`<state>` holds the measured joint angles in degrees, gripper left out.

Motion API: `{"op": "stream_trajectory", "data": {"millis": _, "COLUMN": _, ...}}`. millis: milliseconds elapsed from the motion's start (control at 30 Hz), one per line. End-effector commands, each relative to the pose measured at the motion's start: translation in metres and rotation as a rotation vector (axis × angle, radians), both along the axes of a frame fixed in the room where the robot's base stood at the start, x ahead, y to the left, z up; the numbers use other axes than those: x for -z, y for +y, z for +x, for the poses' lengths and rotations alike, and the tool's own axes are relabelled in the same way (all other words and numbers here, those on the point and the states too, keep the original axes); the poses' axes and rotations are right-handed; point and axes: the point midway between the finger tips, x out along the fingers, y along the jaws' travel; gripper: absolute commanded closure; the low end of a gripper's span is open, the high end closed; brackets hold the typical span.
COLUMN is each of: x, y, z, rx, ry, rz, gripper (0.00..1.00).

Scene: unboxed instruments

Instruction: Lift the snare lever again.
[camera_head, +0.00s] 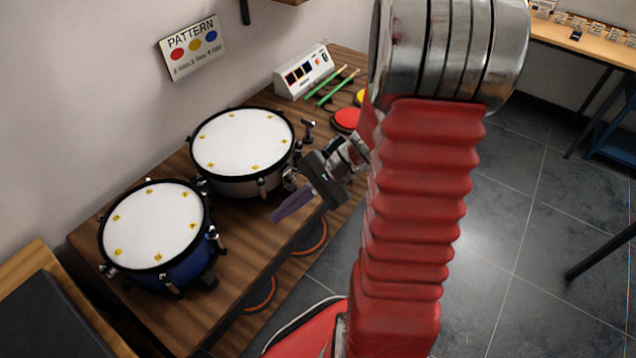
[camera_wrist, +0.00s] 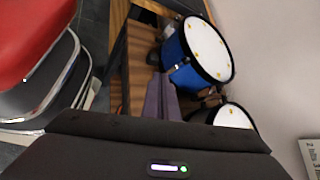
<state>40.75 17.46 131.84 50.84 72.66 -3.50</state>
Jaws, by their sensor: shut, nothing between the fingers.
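A silver-shelled drum (camera_head: 240,143) with a white head stands on the wooden table. A blue drum (camera_head: 153,222) stands nearer, to its lower left. A small dark fitting (camera_head: 308,129) shows at the silver drum's right edge; I cannot tell whether it is the snare lever. My gripper (camera_head: 278,213) is shut and empty, its grey-purple fingers pointing down-left by the table's front edge, in front of the silver drum. In the wrist view, the fingers (camera_wrist: 162,88) lie together, pointing towards the blue drum (camera_wrist: 178,50). The silver drum (camera_wrist: 234,115) is partly hidden there.
A white control box (camera_head: 303,72), green sticks (camera_head: 332,85) and a red pad (camera_head: 346,119) lie on the far table end. A pattern sign (camera_head: 193,47) hangs on the wall. Orange-edged round things sit under the table. Open tiled floor (camera_head: 500,225) lies to the right.

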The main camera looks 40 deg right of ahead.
Motion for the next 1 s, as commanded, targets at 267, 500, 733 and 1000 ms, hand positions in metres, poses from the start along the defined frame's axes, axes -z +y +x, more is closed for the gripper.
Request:
{"op": "stream_trajectory", "data": {"millis": 267, "x": 0.024, "y": -0.031, "z": 0.014, "rx": 0.194, "ry": 0.039, "rz": 0.177, "gripper": 1.0}}
{"op": "stream_trajectory", "data": {"millis": 500, "x": 0.046, "y": -0.062, "z": 0.023, "rx": 0.367, "ry": 0.057, "rz": 0.323, "gripper": 1.0}}
{"op": "stream_trajectory", "data": {"millis": 733, "x": 0.07, "y": -0.096, "z": 0.027, "rx": 0.54, "ry": 0.062, "rz": 0.456, "gripper": 1.0}}
{"op": "stream_trajectory", "data": {"millis": 1000, "x": 0.103, "y": -0.139, "z": 0.024, "rx": 0.748, "ry": 0.055, "rz": 0.606, "gripper": 1.0}}
